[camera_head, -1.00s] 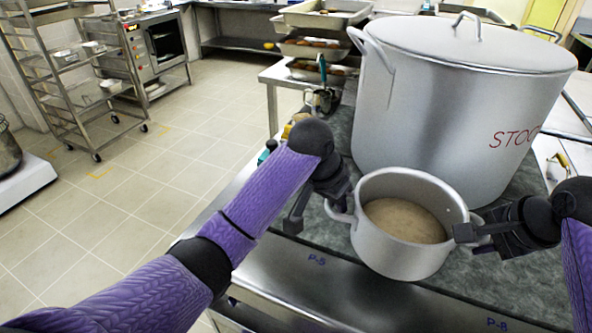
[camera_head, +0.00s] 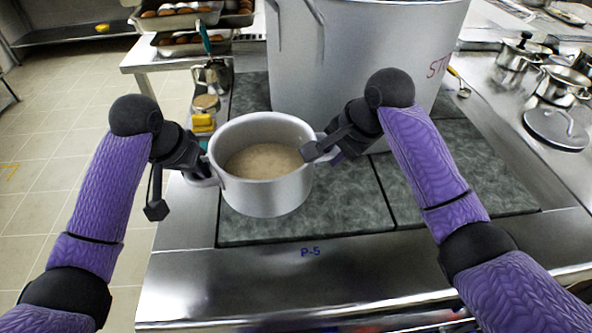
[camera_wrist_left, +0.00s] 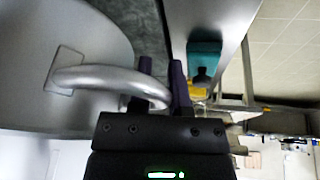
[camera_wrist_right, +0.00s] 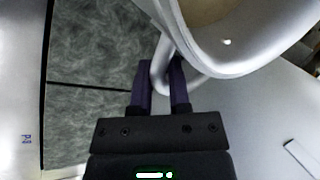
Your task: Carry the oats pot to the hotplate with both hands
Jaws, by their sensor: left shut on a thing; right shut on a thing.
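The oats pot (camera_head: 258,193) is a small silver pot with beige oats (camera_head: 265,160) inside, and it looks about level. My left gripper (camera_head: 206,176) is shut on its left handle, a curved bar in the left wrist view (camera_wrist_left: 95,76). My right gripper (camera_head: 318,150) is shut on its right handle, which shows between the fingers in the right wrist view (camera_wrist_right: 163,62). The pot is over the left part of the dark grey plates (camera_head: 345,208), one of which I take to be the hotplate; I cannot tell whether it touches.
A large stockpot (camera_head: 340,60) stands close behind on the plates. Yellow and teal items (camera_head: 203,122) lie behind the left gripper. Lidded steel pots (camera_head: 520,55) and a loose lid (camera_head: 556,128) are at the right. The steel front edge (camera_head: 300,280) is clear.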

